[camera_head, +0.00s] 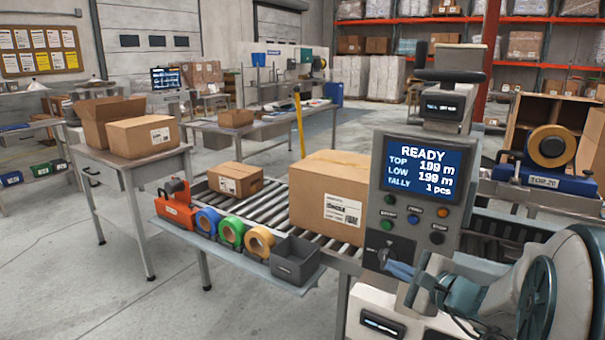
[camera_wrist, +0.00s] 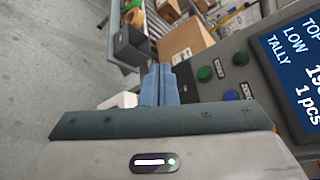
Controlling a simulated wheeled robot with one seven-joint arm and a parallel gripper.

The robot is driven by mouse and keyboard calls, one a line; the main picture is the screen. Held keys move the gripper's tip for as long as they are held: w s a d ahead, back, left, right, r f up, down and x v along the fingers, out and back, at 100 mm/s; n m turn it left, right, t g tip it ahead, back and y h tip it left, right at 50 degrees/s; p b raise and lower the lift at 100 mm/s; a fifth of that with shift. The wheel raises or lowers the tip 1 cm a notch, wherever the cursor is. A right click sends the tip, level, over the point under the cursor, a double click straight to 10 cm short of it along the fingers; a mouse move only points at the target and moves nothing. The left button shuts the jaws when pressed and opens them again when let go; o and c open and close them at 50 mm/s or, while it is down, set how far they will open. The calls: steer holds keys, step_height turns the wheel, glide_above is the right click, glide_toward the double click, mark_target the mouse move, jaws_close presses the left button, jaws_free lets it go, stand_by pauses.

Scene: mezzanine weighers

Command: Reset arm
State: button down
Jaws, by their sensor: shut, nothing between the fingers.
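My gripper (camera_wrist: 160,72) shows in the wrist view with its two blue fingers together and nothing between them. In the camera_head view my gripper (camera_head: 388,259) is at the lower right, in front of the lower part of the grey control panel (camera_head: 373,205). The panel has coloured buttons and a blue screen (camera_head: 424,171) reading READY, TOP 199 m, LOW 199 m, TALLY 1 pcs. In the wrist view the green buttons (camera_wrist: 205,74) are just right of the fingers. I cannot tell whether the fingers touch the panel.
A roller conveyor (camera_head: 275,207) bears a large carton (camera_head: 333,205) and a small carton (camera_head: 235,179). Its side shelf holds an orange tape dispenser (camera_head: 177,208), tape rolls and a dark bin (camera_head: 295,262). A table with cartons (camera_head: 143,137) stands left. Floor is clear at lower left.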

steer(key=s+a+n+g+p, duration=0.3)
steer(key=s+a+n+g, duration=0.5)
steer(key=s+a+n, duration=0.3)
steer(key=s+d+r+n+g+h+p, duration=0.2)
steer(key=s+d+n+h+p, duration=0.2)
steer(key=s+n+h, duration=0.3)
steer(key=shift+s+d+n+g, duration=0.15)
steer(key=shift+s+n+g, duration=0.15)
steer(key=shift+s, duration=1)
